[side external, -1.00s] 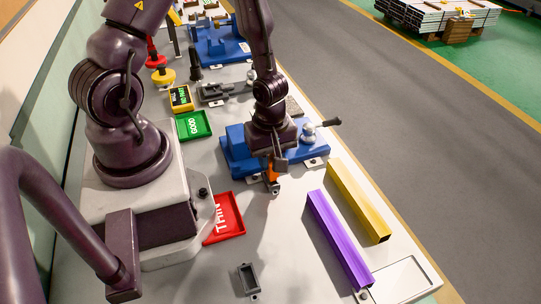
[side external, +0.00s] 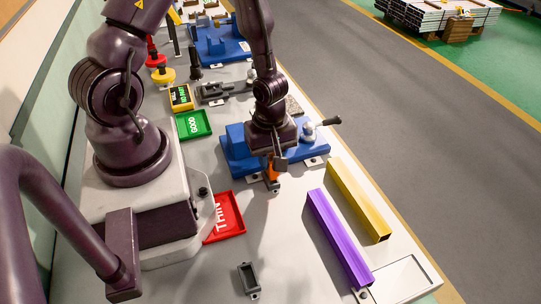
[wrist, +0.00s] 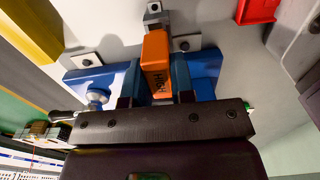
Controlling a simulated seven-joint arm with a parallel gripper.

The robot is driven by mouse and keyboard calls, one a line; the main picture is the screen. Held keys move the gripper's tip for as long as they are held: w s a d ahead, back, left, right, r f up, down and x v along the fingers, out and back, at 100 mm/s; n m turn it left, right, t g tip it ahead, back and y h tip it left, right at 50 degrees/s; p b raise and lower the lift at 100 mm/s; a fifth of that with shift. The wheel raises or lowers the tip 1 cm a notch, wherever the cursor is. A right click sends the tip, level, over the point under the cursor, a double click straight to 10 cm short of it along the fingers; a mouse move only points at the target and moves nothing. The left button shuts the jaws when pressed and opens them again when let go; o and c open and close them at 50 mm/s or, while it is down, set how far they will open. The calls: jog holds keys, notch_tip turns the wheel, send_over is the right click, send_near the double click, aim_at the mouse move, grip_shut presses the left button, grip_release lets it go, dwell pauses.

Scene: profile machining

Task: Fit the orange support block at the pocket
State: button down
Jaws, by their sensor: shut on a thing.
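The orange support block (wrist: 156,58), with dark lettering on its face, is held between the fingers of my gripper (wrist: 157,85) in the wrist view. In the side view the block (side external: 272,171) shows as a small orange patch under my gripper (side external: 273,158), at the near edge of the blue fixture (side external: 234,152). A small grey bracket (side external: 272,186) stands just in front of the block; it also shows past the block's far end in the wrist view (wrist: 154,17). I cannot tell whether block and bracket touch. No pocket can be made out clearly; my gripper hides the fixture's middle.
A clamp with a dark handle (side external: 327,122) stands on the fixture's right. A purple bar (side external: 338,238) and a yellow bar (side external: 357,200) lie to the right. A red tray (side external: 232,218), a green tray (side external: 193,124) and a small dark open holder (side external: 248,279) are on the bench.

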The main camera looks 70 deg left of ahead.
jog(key=shift+f, duration=1.15)
jog(key=c, duration=0.9)
grip_release()
jog(key=shift+r, duration=0.1)
jog(key=shift+r, duration=6.4)
